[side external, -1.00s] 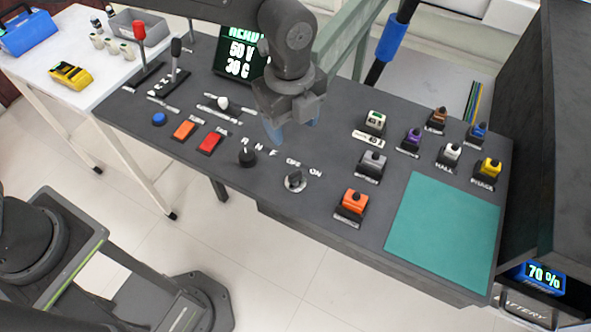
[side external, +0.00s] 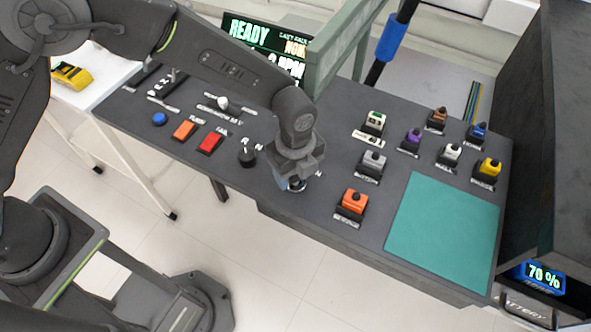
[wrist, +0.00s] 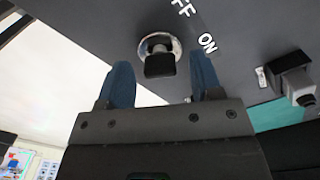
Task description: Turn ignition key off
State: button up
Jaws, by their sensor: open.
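The ignition key (wrist: 160,64) has a black bow and sits in a round silver switch on the dark console. In the wrist view, part of the OFF label (wrist: 183,7) and the ON label (wrist: 207,44) show up and right of it. My gripper (wrist: 161,76) is open, its two blue fingers on either side of the key's bow. I see a gap on both sides, so the fingers are not closed on it. In the side view my gripper (side external: 296,184) points down over the switch and mostly hides the key.
A black knob (side external: 247,157) stands left of my gripper. An orange block (side external: 353,202) and a grey block (side external: 372,163) on holders stand to its right. A teal mat (side external: 443,235) lies further right. A screen (side external: 265,45) reading READY stands behind my arm.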

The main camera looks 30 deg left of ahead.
jog(key=shift+f, duration=0.15)
jog(key=c, duration=0.9)
jog(key=shift+c, duration=0.2)
jog(key=n, duration=0.5)
jog(key=shift+n, duration=0.4)
jog(key=n, duration=0.6)
dwell(0.3)
